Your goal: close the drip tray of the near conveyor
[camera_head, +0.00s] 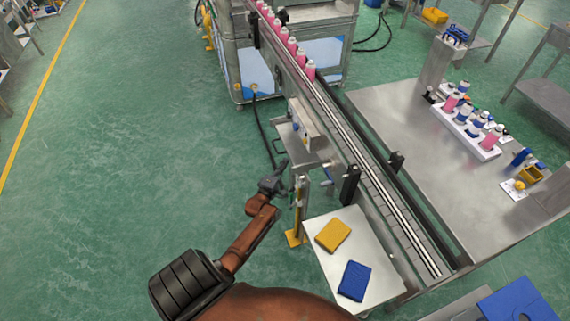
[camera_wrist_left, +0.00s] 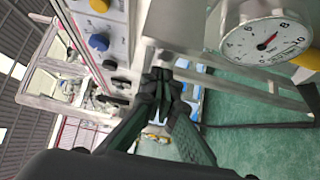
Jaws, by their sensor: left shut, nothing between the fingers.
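The near conveyor (camera_head: 372,185) runs from the top middle to the lower right. A grey metal tray (camera_head: 293,149), which looks like the drip tray, sticks out from its left side below a control box, with a dark handle at its outer left edge. My left gripper (camera_head: 281,168) is just below and in front of this tray in the head view. Its fingers are shut and empty. In the left wrist view the shut fingers (camera_wrist_left: 163,85) point towards metal framework; whether they touch the tray cannot be told. My right gripper is not in view.
A control box (camera_wrist_left: 103,40) with knobs and a dial gauge (camera_wrist_left: 265,42) are close in the wrist view. Pink cans (camera_head: 292,46) stand on the belt. A side table (camera_head: 350,240) holds a yellow and a blue block. The floor to the left is clear.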

